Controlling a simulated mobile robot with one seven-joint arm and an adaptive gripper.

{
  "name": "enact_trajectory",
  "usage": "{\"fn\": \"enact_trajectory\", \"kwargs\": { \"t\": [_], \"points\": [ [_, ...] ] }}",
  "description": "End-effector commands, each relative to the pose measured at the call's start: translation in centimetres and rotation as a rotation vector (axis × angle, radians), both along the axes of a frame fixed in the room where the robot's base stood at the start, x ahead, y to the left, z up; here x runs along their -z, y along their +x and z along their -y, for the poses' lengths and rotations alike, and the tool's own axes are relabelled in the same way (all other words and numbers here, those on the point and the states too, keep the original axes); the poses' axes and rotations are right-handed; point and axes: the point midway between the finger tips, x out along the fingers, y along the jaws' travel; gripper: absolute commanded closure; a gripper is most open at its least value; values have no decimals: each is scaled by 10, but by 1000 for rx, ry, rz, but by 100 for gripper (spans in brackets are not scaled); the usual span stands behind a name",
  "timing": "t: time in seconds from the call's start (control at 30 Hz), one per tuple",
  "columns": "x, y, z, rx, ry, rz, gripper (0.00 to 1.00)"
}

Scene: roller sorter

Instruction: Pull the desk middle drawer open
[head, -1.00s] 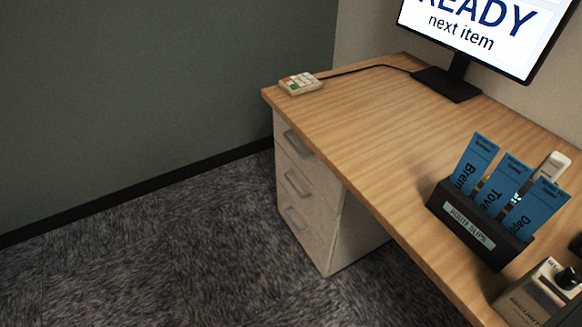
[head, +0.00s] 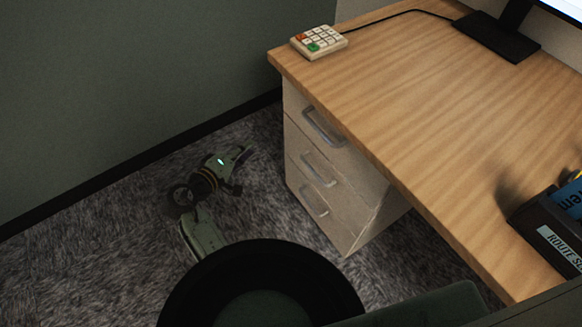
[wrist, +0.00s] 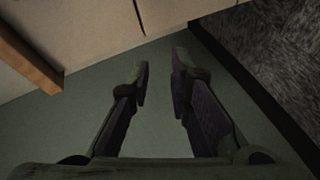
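The desk's white drawer unit stands under the left end of the desktop, with three drawers stacked, all looking shut. The middle drawer (head: 302,164) has a grey bar handle (head: 318,170). My gripper (head: 244,167) is in front of the unit, to the left of the middle handle and apart from it. In the wrist view my gripper (wrist: 160,72) is open, with nothing between its fingers. Drawer fronts show along the top of that view, with a dark seam between two of them; no handle shows there.
The wooden desktop (head: 400,110) overhangs the drawers; its edge (wrist: 28,62) shows at left in the wrist view. A keypad (head: 318,41) sits at its corner. A green wall (head: 120,70) stands behind my gripper. A slip holder (head: 550,235) is at right.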

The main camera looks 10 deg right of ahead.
Motion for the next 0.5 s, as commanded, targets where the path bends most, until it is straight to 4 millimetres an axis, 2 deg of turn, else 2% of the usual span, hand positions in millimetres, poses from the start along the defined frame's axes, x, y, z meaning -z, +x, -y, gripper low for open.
{"fn": "enact_trajectory", "kwargs": {
  "t": [0.03, 0.1, 0.2, 0.33, 0.5],
  "points": [
    [24, -24, 26, 93, -56, -65, 82],
    [41, -52, 51, 198, -124, -129, 82],
    [53, -80, 71, 296, -190, -187, 82],
    [57, -92, 84, 342, -220, -213, 82],
    [61, -84, 108, 344, -222, -213, 82]
  ]
}}
